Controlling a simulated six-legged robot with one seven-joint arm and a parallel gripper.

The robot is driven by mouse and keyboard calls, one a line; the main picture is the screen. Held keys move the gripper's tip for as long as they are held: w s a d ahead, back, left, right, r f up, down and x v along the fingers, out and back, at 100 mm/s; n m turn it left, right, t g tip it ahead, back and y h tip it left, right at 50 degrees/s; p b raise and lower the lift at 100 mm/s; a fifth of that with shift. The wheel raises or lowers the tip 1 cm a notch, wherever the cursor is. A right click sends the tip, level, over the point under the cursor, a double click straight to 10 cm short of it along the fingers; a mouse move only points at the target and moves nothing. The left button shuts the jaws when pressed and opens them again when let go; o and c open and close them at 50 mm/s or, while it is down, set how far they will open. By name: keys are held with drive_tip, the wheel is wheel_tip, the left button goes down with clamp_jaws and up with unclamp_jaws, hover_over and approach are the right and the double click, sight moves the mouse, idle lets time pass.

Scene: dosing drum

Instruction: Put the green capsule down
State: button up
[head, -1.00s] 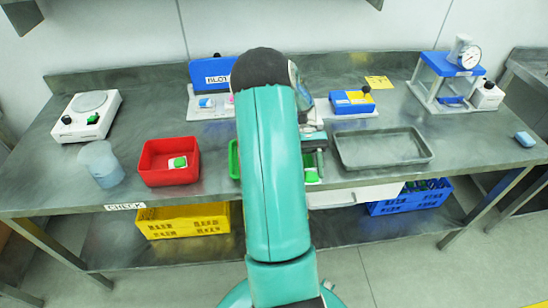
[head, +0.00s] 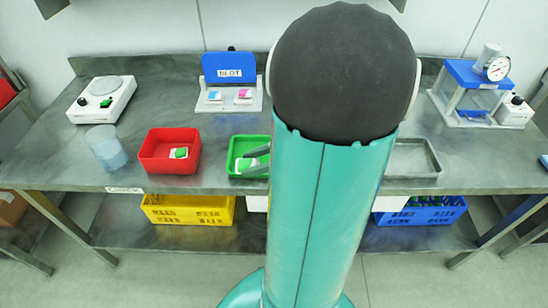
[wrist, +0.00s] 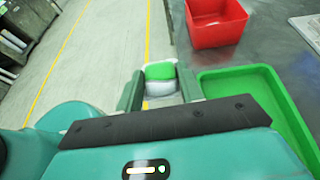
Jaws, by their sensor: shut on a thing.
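My gripper (wrist: 161,82) is shut on the green capsule (wrist: 160,71), which has a green top and a white lower part, in the wrist view. The two fingers press on its left and right sides. In the head view the held capsule (head: 247,164) shows in front of the green tray (head: 235,145), overlapping its near side. In the wrist view the green tray (wrist: 207,82) lies to the right of the capsule, and floor shows behind the capsule. The capsule's height above the bench cannot be told. My arm hides the right part of the green tray in the head view.
A red tray (head: 152,138) holding another green-and-white capsule (head: 179,153) stands left of the green tray. A beaker (head: 106,148) and a white scale (head: 101,100) are further left. The blue BLOT stand (head: 229,70) is behind. A grey tray (head: 437,168) is right of my arm.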

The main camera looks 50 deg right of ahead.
drive_tip(key=shift+s+a+r, duration=0.1)
drive_tip(key=shift+a+r, duration=0.15)
drive_tip(key=shift+r, duration=0.15)
drive_tip(key=shift+w+m+h, duration=0.2)
drive_tip(key=shift+m+h, duration=0.1)
drive_tip(key=shift+h, duration=0.1)
drive_tip(key=w+d+f, duration=0.4)
drive_tip(key=d, duration=0.3)
hover_over(263, 159)
drive_tip(key=f, duration=0.5)
drive_tip(key=shift+s+a, duration=0.2)
drive_tip(key=shift+a, duration=0.1)
drive_tip(key=shift+w+d+f, duration=0.15)
drive_tip(key=shift+d+f, duration=0.1)
drive_tip(key=shift+f, duration=0.2)
drive_tip(key=shift+d+f, duration=0.1)
drive_tip(key=shift+f, duration=1.45)
drive_tip(key=o, duration=1)
